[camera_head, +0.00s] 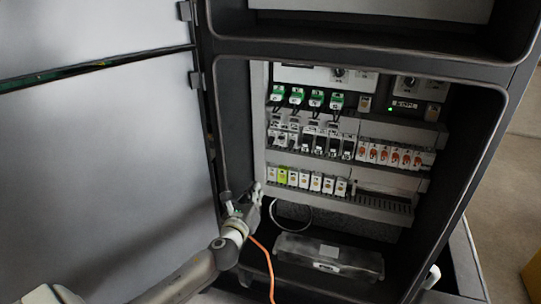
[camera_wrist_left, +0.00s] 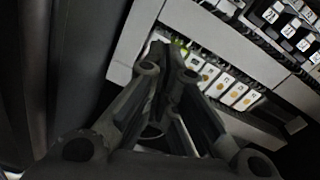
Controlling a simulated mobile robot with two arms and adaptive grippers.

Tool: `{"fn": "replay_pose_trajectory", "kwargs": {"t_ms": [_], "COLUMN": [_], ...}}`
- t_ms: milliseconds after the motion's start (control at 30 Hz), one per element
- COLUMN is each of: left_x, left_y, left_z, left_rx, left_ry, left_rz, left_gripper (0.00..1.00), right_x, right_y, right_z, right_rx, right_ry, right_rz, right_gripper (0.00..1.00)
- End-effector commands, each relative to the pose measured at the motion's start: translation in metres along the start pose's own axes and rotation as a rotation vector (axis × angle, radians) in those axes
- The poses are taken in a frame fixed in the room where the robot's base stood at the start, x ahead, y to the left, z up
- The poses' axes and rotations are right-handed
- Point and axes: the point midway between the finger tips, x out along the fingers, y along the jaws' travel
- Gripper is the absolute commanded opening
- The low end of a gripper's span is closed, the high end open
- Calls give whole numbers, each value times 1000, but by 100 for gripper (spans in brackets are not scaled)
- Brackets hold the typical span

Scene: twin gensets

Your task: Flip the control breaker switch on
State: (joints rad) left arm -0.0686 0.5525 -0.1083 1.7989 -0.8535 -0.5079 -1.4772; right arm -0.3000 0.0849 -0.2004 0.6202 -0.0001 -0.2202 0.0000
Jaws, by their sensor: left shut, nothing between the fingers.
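An open cabinet (camera_head: 231,130) holds rows of breakers and switches. Black-and-white breakers (camera_head: 318,143) fill the middle row, with orange-marked ones (camera_head: 397,155) to their right. The lower row holds white modules (camera_head: 316,183) with yellow-green ones (camera_head: 287,176) at its left; the white modules show in the left wrist view (camera_wrist_left: 226,88) too. I cannot tell which is the control breaker switch. My left gripper (camera_head: 258,190) is shut and empty at the left end of the lower row. In the left wrist view its fingertips (camera_wrist_left: 170,68) cover part of that row; contact is unclear.
The open grey door (camera_head: 95,150) stands left of the opening. Green-topped modules (camera_head: 308,98) and a green light (camera_head: 390,109) are higher up. A grey box (camera_head: 328,256) lies on the cabinet floor, with an orange cable (camera_head: 264,262) beside it.

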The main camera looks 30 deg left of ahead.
Motion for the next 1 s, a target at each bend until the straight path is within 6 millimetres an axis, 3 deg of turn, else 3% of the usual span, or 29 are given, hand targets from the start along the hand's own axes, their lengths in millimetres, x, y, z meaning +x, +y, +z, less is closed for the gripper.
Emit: {"fn": "replay_pose_trajectory", "kwargs": {"t_ms": [100,233,700,1000], "left_x": [7,10,14,54], "left_y": [-12,-19,-20,-24], "left_z": [32,49,52,58], "left_rx": [164,261,282,279], "left_ry": [-70,-109,-117,-118], "left_rz": [-46,-67,-70,-68], "left_gripper": [0,0,0,0], "right_x": [-1,-1,-2,-6], "right_y": [0,0,-8,-8], "right_z": [0,0,-2,-2], "right_rx": [0,0,4,4], "right_ry": [0,0,2,2], "right_rz": [0,0,-10,-10], "right_gripper": [0,0,0,0]}}
